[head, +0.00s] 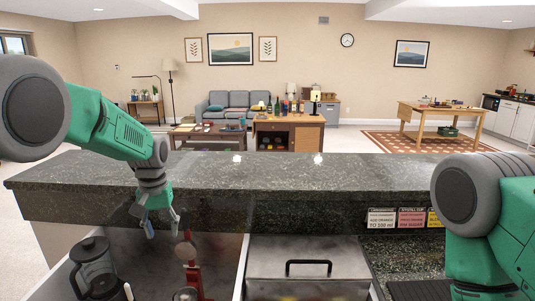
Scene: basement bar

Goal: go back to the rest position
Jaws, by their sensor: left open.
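My left gripper (161,225) hangs in front of the dark stone counter's near face, pointing down with its fingers apart and nothing between them. It is above the lower work area, close to the upper part of a red-and-grey upright tool (187,252). I cannot tell whether it touches that tool. My left arm comes in from the upper left. My right arm shows at the right edge, bent downward, and its gripper is out of the picture.
The raised stone counter (270,172) spans the view and its top is clear. Below stand a dark glass jug (95,268) and a metal lidded box (308,265) with a black handle. Small label signs (411,218) are on the counter face. A dark mat (420,290) lies lower right.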

